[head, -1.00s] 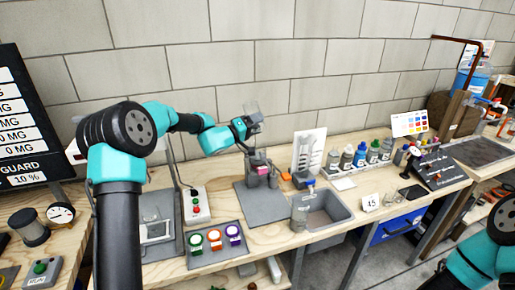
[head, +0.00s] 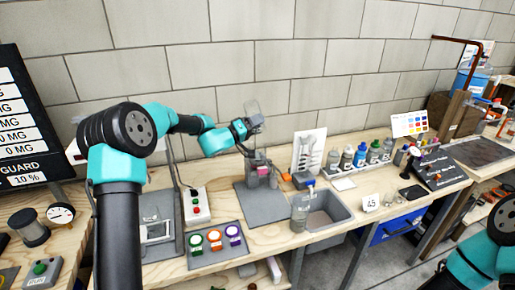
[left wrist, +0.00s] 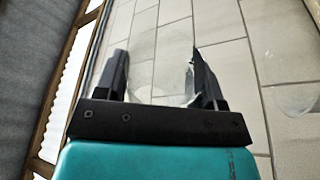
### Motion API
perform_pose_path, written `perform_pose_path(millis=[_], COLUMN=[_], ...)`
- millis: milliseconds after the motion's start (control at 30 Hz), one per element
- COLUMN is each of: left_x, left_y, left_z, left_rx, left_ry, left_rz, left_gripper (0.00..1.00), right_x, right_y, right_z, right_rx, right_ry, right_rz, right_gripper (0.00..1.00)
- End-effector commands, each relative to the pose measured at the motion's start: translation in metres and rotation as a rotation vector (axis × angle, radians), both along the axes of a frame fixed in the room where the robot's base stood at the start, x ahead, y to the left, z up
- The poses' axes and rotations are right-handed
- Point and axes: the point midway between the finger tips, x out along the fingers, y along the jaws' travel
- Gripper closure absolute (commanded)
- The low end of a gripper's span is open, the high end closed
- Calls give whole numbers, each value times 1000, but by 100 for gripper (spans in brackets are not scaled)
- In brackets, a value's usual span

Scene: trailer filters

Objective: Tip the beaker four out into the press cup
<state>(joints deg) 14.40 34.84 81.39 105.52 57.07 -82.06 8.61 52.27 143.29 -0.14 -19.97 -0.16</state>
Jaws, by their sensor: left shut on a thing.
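My left gripper (head: 248,124) is shut on a clear beaker (head: 252,107), held up in front of the block wall. The beaker also shows between the two dark fingers in the left wrist view (left wrist: 160,55). It looks empty, but its clear wall makes this hard to tell. Below it, a small grey press-like device (head: 258,160) with a pinkish part stands on the dark grey mat (head: 262,200). I cannot clearly make out the press cup there. My right arm shows at the lower right, with its gripper out of frame.
A grey bin (head: 328,207) is right of the mat, with a clear container (head: 300,212) at its left edge. Several bottles (head: 361,154) stand behind it.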

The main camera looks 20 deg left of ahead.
Motion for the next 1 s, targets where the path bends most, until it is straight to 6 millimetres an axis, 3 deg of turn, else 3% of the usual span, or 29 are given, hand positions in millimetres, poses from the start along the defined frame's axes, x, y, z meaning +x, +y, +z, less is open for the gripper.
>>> perform_pose_path(millis=[1000], left_x=[-2], left_y=[-2], left_z=[0], left_rx=[46], left_ry=[-60], left_rz=[0], left_gripper=[66], right_x=[0], right_y=[0], right_z=[0], right_rx=[0], right_ry=[0], right_rz=[0], right_gripper=[10])
